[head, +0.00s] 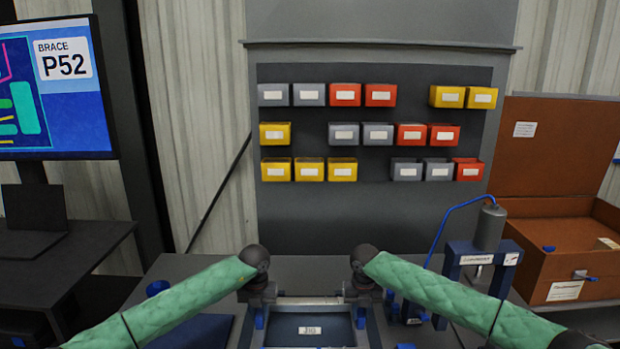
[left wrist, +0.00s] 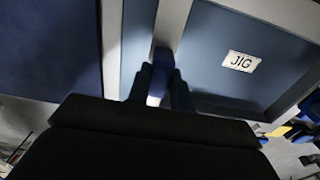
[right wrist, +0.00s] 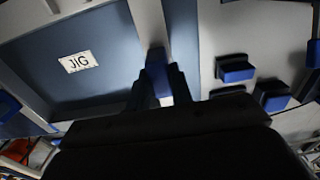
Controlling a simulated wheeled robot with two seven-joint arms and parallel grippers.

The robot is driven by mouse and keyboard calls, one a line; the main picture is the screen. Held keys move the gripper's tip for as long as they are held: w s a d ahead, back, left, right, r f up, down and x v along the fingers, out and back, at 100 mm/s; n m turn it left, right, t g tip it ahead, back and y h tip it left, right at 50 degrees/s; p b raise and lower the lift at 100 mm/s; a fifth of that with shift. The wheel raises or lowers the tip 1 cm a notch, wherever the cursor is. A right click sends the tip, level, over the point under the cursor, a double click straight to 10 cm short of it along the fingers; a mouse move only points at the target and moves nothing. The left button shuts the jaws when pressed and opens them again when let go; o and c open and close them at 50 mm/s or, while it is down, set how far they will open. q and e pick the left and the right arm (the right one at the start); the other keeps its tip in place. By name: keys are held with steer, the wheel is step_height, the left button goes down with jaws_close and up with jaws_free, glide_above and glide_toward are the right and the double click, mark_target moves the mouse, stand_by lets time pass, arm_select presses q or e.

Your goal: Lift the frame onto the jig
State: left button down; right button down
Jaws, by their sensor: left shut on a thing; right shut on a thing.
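The light grey frame (head: 312,300) surrounds the blue jig plate (head: 285,329), which carries a JIG label. The frame's side bars show in the left wrist view (left wrist: 172,22) and the right wrist view (right wrist: 148,20). My left gripper (head: 260,306) is shut on a blue grip (left wrist: 161,70) on the frame's left bar. My right gripper (head: 362,306) is shut on a blue grip (right wrist: 157,68) on its right bar. The frame looks level and lined up around the plate. I cannot tell whether it rests on the jig or hangs just above it. The near side is cut off.
A blue press (head: 481,258) with a grey cylinder stands right of the jig. A brown open case (head: 560,262) is further right. A rack of bins (head: 345,95) is behind. A monitor (head: 50,85) reading BRACE P52 is at left. Blue blocks (right wrist: 236,69) sit beside the right bar.

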arm_select(q)
steer(key=shift+f, duration=0.5)
arm_select(e)
steer(key=shift+f, duration=0.5)
arm_select(q)
steer(key=c, duration=1.2)
jaws_free()
steer(key=shift+o, duration=0.4)
arm_select(e)
steer(key=c, duration=1.2)
jaws_free()
steer(key=shift+o, duration=0.4)
